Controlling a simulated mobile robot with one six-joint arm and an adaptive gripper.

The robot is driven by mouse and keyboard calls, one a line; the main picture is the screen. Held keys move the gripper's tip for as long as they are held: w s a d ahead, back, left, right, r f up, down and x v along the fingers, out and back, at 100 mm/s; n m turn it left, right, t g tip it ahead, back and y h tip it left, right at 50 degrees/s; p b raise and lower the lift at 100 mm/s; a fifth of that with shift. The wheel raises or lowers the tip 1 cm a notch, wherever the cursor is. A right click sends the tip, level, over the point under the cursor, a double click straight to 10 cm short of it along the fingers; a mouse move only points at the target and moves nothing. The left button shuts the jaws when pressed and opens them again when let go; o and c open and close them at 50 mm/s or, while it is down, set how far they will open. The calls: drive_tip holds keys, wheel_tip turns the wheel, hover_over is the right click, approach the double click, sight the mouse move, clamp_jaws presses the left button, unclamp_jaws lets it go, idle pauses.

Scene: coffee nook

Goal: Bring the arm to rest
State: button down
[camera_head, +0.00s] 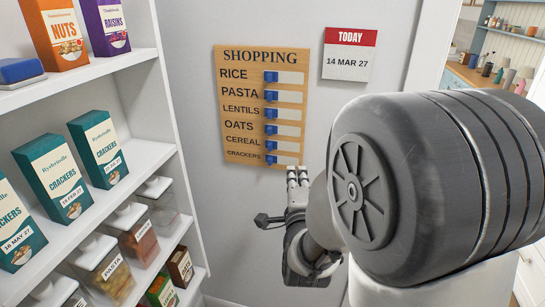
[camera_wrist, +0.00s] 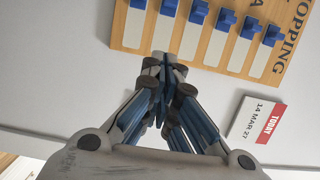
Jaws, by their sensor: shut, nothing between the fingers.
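My gripper (camera_head: 298,177) is shut and empty. It is just below the lower right part of the wooden shopping board (camera_head: 232,120) on the wall. In the wrist view my gripper (camera_wrist: 163,75) has its fingertips together, in front of the edge of the board (camera_wrist: 128,38). I cannot tell whether the tips touch the board. The board lists rice, pasta, lentils, oats, cereal and crackers, each with a blue slider (camera_head: 271,77) at the left of its pale slot. My arm (camera_head: 400,180) fills the right foreground.
A white shelf (camera_head: 120,63) at left holds cracker boxes (camera_head: 98,148), a nuts box (camera_head: 55,33), a raisins box (camera_head: 105,25), a blue-lidded container (camera_head: 20,71) and clear jars (camera_head: 105,267). A date card (camera_head: 349,55) reading 14 MAR 27 hangs right of the board. A counter shows beyond the wall.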

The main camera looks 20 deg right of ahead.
drive_tip(key=s+a+n+g+y, duration=0.5)
drive_tip(key=s+a+n, duration=0.35)
drive_tip(key=n, duration=0.25)
drive_tip(key=s+a+f+n+g, duration=0.1)
drive_tip(key=s+n+g, duration=0.2)
drive_tip(key=s, duration=0.7)
drive_tip(key=s+a+f+n+g+y, duration=0.1)
drive_tip(key=s+n+g, duration=0.3)
drive_tip(key=s+n, duration=0.4)
drive_tip(key=shift+s+a+f, duration=0.25)
drive_tip(key=shift+s+a, duration=0.1)
drive_tip(key=shift+s, duration=0.65)
